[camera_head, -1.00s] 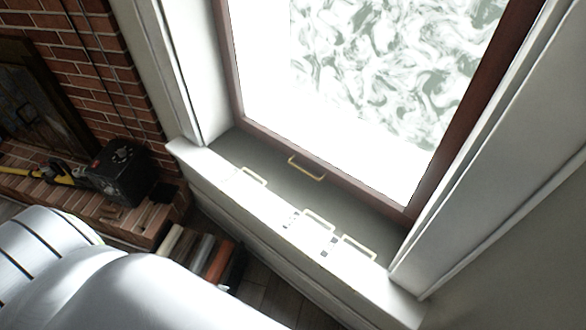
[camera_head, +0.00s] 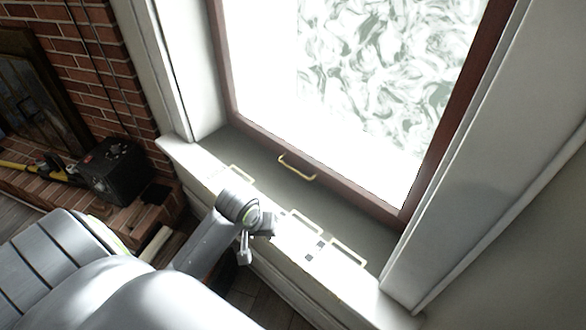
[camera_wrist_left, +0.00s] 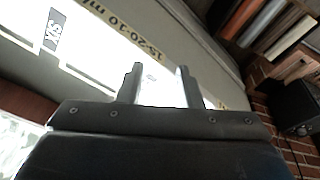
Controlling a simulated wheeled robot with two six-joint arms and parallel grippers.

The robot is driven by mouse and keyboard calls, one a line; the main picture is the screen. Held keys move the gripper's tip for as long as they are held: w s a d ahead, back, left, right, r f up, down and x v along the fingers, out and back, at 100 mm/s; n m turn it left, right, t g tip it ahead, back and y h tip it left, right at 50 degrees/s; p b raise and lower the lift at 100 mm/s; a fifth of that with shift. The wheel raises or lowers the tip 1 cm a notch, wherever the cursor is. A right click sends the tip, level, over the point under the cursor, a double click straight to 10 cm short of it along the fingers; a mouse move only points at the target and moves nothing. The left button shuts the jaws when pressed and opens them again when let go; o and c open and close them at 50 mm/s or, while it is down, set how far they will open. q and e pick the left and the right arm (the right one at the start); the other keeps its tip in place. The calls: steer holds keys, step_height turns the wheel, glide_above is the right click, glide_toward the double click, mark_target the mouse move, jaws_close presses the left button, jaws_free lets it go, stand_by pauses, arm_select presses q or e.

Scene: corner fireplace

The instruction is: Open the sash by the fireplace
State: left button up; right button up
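The sash (camera_head: 340,190) is a dark brown wooden frame around a bright, swirl-patterned pane in the head view. Its bottom rail carries a small brass handle (camera_head: 297,167) and appears to sit down at the sill. My left gripper (camera_head: 256,240) is over the front of the white sill, below and left of the handle and apart from it. In the left wrist view its two fingers (camera_wrist_left: 159,72) are spread, with only bright sill between them. A brown frame piece (camera_wrist_left: 25,103) shows at that view's lower left. My right gripper is not in view.
The white sill (camera_head: 375,300) bears pale rectangular outlines and small dark marks. A white side casing (camera_head: 480,170) stands to the right. At left are the brick fireplace (camera_head: 95,60) and a black box (camera_head: 112,170) on its hearth. Books (camera_wrist_left: 262,30) show in the wrist view.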

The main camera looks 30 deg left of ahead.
arm_select(q)
steer(key=w+a+r+n+h, duration=0.1)
steer(key=w+a+r+n, duration=0.3)
steer(key=w+r, duration=0.55)
steer(key=w+a+r+n, duration=0.2)
steer(key=w+r+n, duration=0.55)
steer(key=w, duration=0.35)
steer(key=g+b, duration=0.1)
steer(key=b, duration=0.4)
glide_toward(294, 169)
steer(key=shift+m, duration=0.45)
steer(key=f, duration=0.4)
steer(key=w+f+b, duration=0.1)
steer(key=f, duration=0.2)
steer(key=shift+d, duration=0.15)
steer(key=shift+f, duration=0.3)
jaws_close()
